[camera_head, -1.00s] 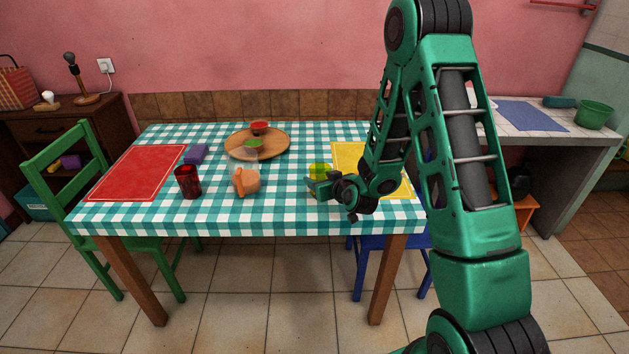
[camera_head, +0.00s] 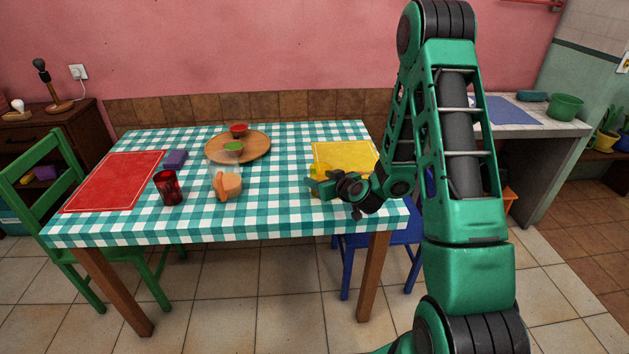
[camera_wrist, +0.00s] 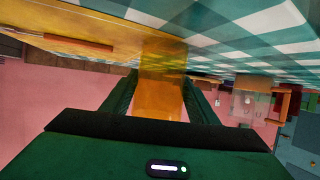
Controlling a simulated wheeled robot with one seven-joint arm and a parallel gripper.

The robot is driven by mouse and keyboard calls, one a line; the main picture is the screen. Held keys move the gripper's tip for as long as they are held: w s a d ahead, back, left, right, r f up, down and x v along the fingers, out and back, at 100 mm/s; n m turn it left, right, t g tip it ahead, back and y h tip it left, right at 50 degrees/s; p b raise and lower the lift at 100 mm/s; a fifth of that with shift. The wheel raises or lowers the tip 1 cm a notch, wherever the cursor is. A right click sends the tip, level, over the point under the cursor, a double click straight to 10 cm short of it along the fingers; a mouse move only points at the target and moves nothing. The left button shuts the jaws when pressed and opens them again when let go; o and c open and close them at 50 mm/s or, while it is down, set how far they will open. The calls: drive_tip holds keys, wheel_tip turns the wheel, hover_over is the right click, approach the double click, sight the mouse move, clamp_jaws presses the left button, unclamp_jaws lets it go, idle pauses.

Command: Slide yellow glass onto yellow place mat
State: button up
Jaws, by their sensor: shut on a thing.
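The yellow glass (camera_wrist: 160,85) is see-through and sits between my two fingers in the wrist view. In the head view the glass (camera_head: 318,172) is mostly hidden by my gripper (camera_head: 318,186), which is shut on it. The yellow place mat (camera_head: 345,152) lies on the right part of the checked table. The mat (camera_wrist: 85,28) also shows at the upper left of the wrist view. The glass overlaps the mat's left front edge in the head view. I cannot tell how much of its base is on the mat.
An orange-handled clear mug (camera_head: 228,186) and a dark red glass (camera_head: 168,188) stand left of my gripper. A round wooden board (camera_head: 258,147) holds small bowls behind. A red mat (camera_head: 110,182) and a purple block (camera_head: 175,159) are at left. The checked tablecloth (camera_head: 275,195) is clear between mug and gripper.

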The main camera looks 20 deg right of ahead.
drive_tip(key=shift+s+d, duration=0.3)
drive_tip(key=shift+d, duration=0.6)
drive_tip(key=shift+s+d, duration=0.25)
drive_tip(key=shift+d, duration=0.65)
drive_tip(key=shift+s+d, duration=0.3)
drive_tip(key=shift+d, duration=0.6)
drive_tip(key=o, duration=1.2)
drive_tip(key=shift+o, duration=0.2)
